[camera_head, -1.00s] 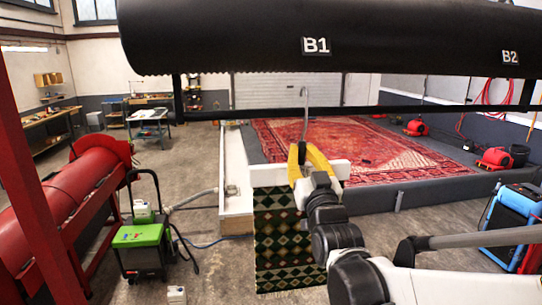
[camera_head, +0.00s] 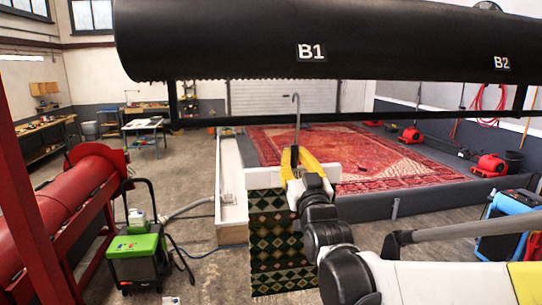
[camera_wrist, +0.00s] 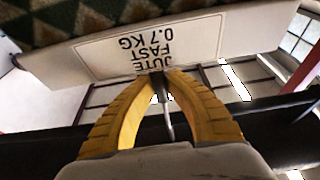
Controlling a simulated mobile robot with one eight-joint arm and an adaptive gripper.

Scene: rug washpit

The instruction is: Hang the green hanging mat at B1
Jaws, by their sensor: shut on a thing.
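The green hanging mat (camera_head: 276,245) has a dark green and cream diamond pattern and hangs down from a white bar (camera_head: 264,178) with a metal hook (camera_head: 296,112) on top. My gripper (camera_head: 296,160) has yellow fingers shut on the hanger at the hook's base. The B1 label (camera_head: 311,53) is on a thick black roller above. A thin black rail (camera_head: 380,117) runs below the roller; the hook tip shows slightly above the rail in the picture. I cannot tell whether they touch.
The B2 label (camera_head: 502,63) is farther right on the roller. A red machine (camera_head: 70,205) and a green cart (camera_head: 138,245) stand at left. A red rug (camera_head: 350,155) lies in the pit behind. A blue machine (camera_head: 505,230) is at right.

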